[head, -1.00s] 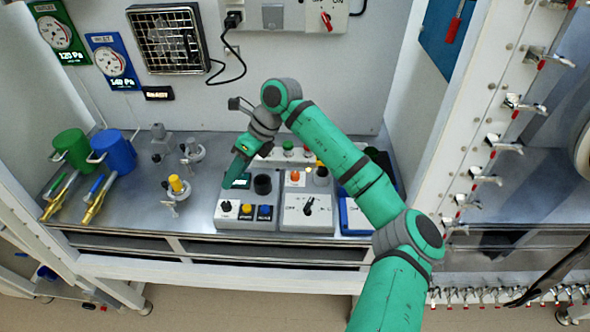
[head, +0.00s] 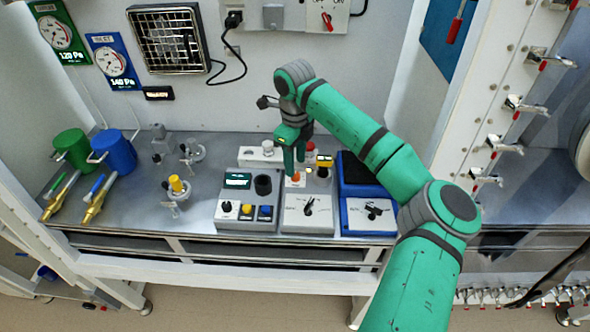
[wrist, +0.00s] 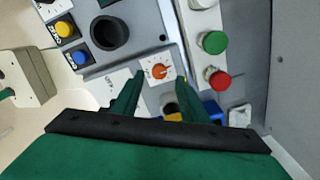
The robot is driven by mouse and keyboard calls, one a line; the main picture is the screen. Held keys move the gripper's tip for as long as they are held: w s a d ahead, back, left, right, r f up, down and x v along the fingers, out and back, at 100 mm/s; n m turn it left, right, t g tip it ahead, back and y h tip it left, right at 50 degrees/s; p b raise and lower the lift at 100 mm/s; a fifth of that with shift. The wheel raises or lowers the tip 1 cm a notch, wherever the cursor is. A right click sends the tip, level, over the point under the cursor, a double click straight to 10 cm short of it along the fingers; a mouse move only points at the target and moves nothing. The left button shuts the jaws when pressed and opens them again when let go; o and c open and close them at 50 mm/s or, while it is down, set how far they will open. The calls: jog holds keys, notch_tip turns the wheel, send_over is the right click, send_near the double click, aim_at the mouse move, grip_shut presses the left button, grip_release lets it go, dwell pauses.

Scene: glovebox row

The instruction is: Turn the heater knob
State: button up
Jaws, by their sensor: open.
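An orange knob (head: 295,177) on a white dial plate sits at the back of the middle grey box (head: 318,221). It also shows in the wrist view (wrist: 158,71). My gripper (head: 294,168) is open, pointing down above this knob. In the wrist view my fingers (wrist: 160,82) are spread to either side of the knob, with nothing between them; contact cannot be told. A black pointer knob (head: 309,206) is on the front of the same box. The small labels are too blurred to show which knob is the heater's.
The left grey box (head: 247,222) has a black cylinder (head: 262,184) and yellow and blue buttons. A blue box (head: 368,225) stands on the right. Behind are green (wrist: 214,42) and red (wrist: 220,80) buttons. Bench space (head: 215,160) left of the boxes is mostly clear.

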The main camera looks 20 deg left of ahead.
aim_at(296, 174)
notch_tip(296, 174, down, 3)
jog(key=shift+a+f, duration=0.1)
jog(key=shift+f, duration=0.45)
jog(key=shift+d, duration=0.2)
jog(key=shift+a, duration=0.1)
grip_shut()
